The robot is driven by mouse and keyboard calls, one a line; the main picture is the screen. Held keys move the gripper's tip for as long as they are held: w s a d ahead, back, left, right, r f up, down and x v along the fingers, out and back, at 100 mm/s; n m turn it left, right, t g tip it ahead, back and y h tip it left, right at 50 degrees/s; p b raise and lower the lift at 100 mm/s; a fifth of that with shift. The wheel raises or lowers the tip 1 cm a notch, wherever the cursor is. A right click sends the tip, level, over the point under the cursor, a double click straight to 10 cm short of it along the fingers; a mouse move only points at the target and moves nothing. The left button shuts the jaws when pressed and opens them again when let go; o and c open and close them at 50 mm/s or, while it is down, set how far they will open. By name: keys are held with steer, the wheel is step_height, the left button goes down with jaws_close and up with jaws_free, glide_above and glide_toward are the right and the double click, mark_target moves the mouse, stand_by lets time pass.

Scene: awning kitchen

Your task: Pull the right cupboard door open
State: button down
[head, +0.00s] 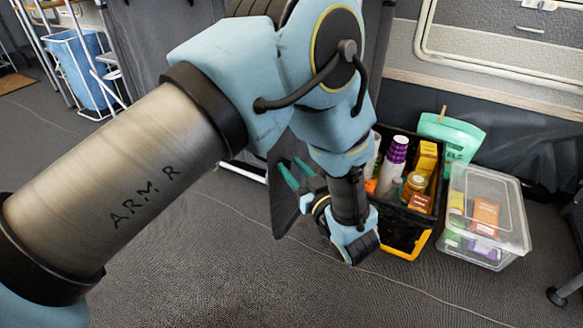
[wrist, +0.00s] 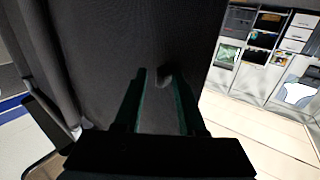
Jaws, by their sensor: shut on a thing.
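The dark grey cupboard door (head: 284,212) shows as a narrow panel beside my gripper in the head view, partly hidden behind my arm. It appears to stand out at an angle from the unit behind it. In the wrist view the dark door face (wrist: 95,45) fills the middle. My gripper (head: 291,170) has its teal fingers at the door. In the wrist view the gripper (wrist: 162,85) has one finger on each side of a small dark handle (wrist: 164,80), shut on it. The grip itself is dark and hard to make out.
A black crate (head: 403,222) of bottles and boxes stands right of my gripper. A clear bin (head: 515,225) and a teal bag or pan (head: 462,133) are beside it. A blue bin (head: 82,68) is far left. Carpet (head: 210,270) in front is clear.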

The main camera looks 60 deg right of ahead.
steer(key=shift+s+d+r+h, duration=0.2)
steer(key=shift+s+d+h, duration=0.1)
steer(key=shift+d, duration=0.25)
steer(key=c, duration=0.9)
jaws_free()
steer(key=shift+w, duration=0.1)
steer(key=p+v, duration=0.2)
steer(key=v, duration=0.9)
steer(key=shift+w, duration=0.1)
